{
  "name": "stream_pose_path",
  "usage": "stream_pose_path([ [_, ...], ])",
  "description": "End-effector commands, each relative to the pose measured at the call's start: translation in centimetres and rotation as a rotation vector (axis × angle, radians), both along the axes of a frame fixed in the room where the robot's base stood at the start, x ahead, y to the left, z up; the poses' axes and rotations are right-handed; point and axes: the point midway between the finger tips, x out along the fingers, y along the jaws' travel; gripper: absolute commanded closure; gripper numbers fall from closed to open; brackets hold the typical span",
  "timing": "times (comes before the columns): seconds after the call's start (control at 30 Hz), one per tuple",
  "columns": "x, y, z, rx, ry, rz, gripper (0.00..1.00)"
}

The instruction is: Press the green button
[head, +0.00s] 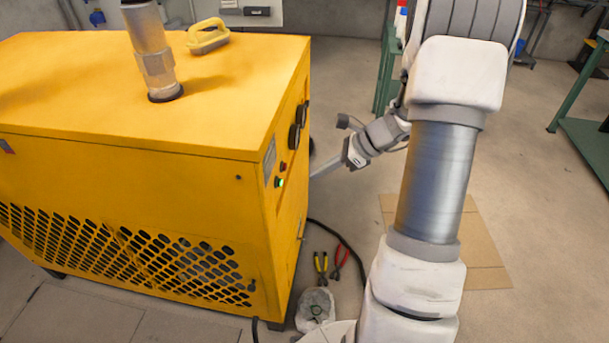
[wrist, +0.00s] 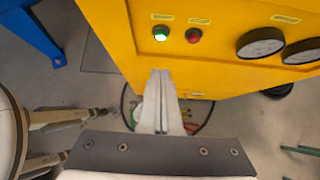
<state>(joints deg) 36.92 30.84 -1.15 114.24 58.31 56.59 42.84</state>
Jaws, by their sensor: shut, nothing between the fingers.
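The green button (head: 279,182) is on the narrow right face of the yellow machine (head: 190,130). In the wrist view the lit green button (wrist: 161,34) is on the yellow panel, straight beyond my fingertips. A red button (wrist: 193,36) is just to its right; it also shows in the head view (head: 283,167). My gripper (wrist: 160,74) is shut and empty, its fingers pointing at the panel below the green button in the picture. In the head view my gripper (head: 318,171) is right of the panel, its tips partly out of sight near the machine's edge.
Pliers (head: 321,263), a black hose (head: 345,245) and a pale bag (head: 315,305) lie on the floor by the machine. Cardboard (head: 485,245) lies flat on the floor. A green bench (head: 585,140) stands far right.

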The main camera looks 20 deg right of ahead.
Motion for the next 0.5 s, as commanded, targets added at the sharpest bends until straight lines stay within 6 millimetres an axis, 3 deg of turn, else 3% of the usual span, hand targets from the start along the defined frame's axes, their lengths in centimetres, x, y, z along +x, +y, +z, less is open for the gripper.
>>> stream_pose_path([
  [0.2,-1.3,-2.1,2.5,-0.002,0.001,-0.002,1.0],
  [0.5,-1.8,-2.7,3.0,-0.001,0.002,-0.002,1.0],
])
